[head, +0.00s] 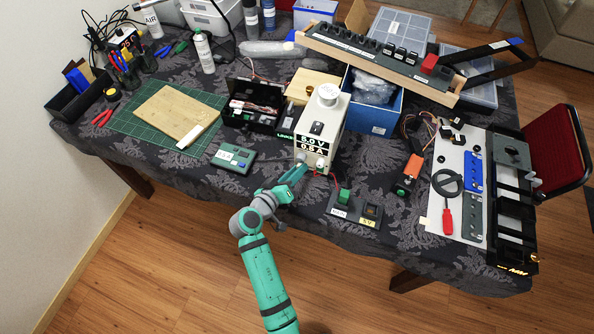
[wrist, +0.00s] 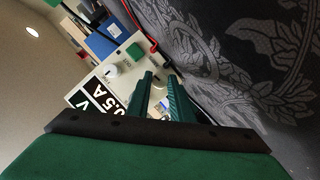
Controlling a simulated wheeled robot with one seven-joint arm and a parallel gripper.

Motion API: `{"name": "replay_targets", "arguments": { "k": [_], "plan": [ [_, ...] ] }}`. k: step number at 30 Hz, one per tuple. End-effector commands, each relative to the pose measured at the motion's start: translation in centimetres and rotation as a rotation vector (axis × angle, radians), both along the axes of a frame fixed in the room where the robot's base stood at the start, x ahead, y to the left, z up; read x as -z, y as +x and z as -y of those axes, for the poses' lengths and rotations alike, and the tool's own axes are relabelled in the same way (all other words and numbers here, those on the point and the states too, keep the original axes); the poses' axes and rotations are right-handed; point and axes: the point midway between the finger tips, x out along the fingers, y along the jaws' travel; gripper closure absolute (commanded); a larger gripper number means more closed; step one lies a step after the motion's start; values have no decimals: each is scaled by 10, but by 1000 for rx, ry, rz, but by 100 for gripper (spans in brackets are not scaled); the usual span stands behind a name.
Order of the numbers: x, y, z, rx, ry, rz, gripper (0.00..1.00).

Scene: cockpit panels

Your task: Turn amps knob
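The power supply (head: 313,143) is a light box on the table with a display reading 50V and 05A. In the wrist view its front panel (wrist: 95,84) is turned on its side, with "0.5 A" partly readable. A white knob (wrist: 111,70) sits on the panel, left of my fingers; it shows small in the head view (head: 320,162). A second pale knob (wrist: 158,82) shows partly between my fingertips. My gripper (head: 302,170) is at the lower front of the supply. In the wrist view its green fingers (wrist: 160,76) are apart; contact with the knob cannot be told.
Red and black leads (wrist: 152,45) run beside the panel. A green switch block (head: 343,197) and a 5V block (head: 371,213) stand right of my gripper. A green-grey box (head: 233,158) lies to the left. An open black case (head: 255,106) stands behind it. Cloth in front is clear.

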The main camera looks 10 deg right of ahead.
Motion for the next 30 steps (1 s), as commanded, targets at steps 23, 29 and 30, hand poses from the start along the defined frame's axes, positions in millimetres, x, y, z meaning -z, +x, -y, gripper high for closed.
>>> {"name": "replay_targets", "arguments": {
  "k": [23, 29, 30],
  "plan": [
    [-1, 1, -2, -2, -106, -69, 61],
    [0, 0, -1, 0, -106, -70, 61],
    [0, 0, -2, 0, -106, -70, 61]
  ]
}}
